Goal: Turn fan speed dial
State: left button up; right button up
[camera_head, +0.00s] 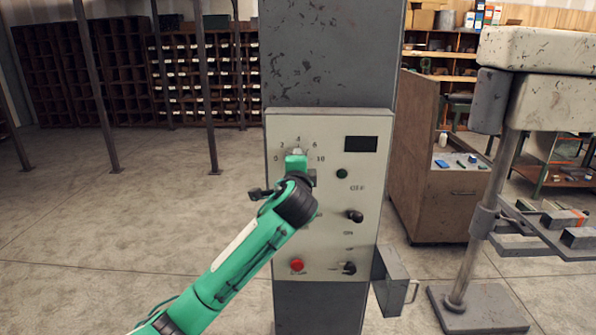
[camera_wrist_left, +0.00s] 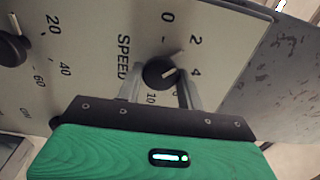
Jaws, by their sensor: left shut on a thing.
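The fan speed dial (camera_wrist_left: 158,74) is a black round knob with a pale pointer line, beside the word SPEED on the pale control panel (camera_head: 335,245). My right gripper is in neither view.
The panel also carries a dark display (camera_head: 361,144), a green button (camera_head: 342,174), a red button (camera_head: 297,265) and black switches (camera_head: 354,216). Another black dial (camera_wrist_left: 10,48) shows beside a 20-40-60 scale.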

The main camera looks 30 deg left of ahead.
pick_arm(q)
jog(key=shift+n+b, duration=1.45)
jog(key=shift+n, duration=2.85)
jog(key=o, duration=1)
jog(key=shift+s, duration=0.1)
jog(key=shift+b+v, duration=1.95)
jog(key=shift+v, duration=4.9)
